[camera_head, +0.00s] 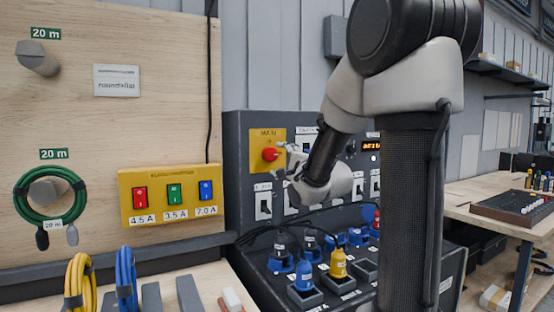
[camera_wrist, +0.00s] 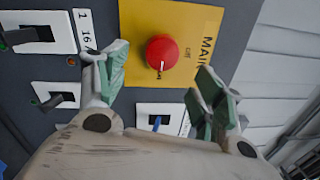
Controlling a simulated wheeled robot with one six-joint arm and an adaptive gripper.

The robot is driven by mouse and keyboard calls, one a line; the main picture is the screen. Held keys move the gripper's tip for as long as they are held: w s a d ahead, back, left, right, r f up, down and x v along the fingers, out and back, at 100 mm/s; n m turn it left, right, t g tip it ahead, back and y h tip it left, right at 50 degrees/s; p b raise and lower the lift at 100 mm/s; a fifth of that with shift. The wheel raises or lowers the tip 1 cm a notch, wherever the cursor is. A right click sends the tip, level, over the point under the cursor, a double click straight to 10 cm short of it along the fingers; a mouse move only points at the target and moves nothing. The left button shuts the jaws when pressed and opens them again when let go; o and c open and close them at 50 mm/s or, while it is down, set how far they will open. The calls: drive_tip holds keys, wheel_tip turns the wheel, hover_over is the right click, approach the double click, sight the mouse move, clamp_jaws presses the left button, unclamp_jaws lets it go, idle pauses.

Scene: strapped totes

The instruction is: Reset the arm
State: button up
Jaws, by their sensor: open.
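My gripper (camera_head: 283,162) is in front of the dark grey panel (camera_head: 237,135), close to the red MAIN knob (camera_head: 271,154) on its yellow plate (camera_head: 259,135). In the wrist view my gripper (camera_wrist: 161,68) has its two green-padded fingers spread apart, with nothing held between them. The red knob (camera_wrist: 162,52) shows between and beyond the fingertips. I cannot tell whether a finger touches it. My arm (camera_head: 340,110) is bent and reaches left to the panel, hiding part of it.
Below my gripper, blue plugs (camera_head: 304,275) and a yellow plug (camera_head: 338,263) with black cables stand in sockets. A yellow box with coloured switches (camera_head: 172,194) and a coiled green cable (camera_head: 50,222) are left. A workbench (camera_head: 490,192) is right.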

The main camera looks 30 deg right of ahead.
drive_tip(key=shift+s, duration=0.6)
drive_tip(key=s+a+f+n+g, duration=0.2)
drive_tip(key=s+f+n+g, duration=0.2)
drive_tip(key=s, duration=0.6)
drive_tip(key=s+a+f+n+g, duration=0.2)
drive_tip(key=s+f+n+g, duration=0.3)
drive_tip(key=s+n, duration=0.4)
drive_tip(key=s+a+f+n+g, duration=0.2)
drive_tip(key=s+f+n+g, duration=0.2)
drive_tip(key=s, duration=0.9)
drive_tip(key=n+g, duration=0.1)
drive_tip(key=n, duration=0.2)
drive_tip(key=shift+a+f+g, duration=0.35)
drive_tip(key=shift+a+g, duration=0.05)
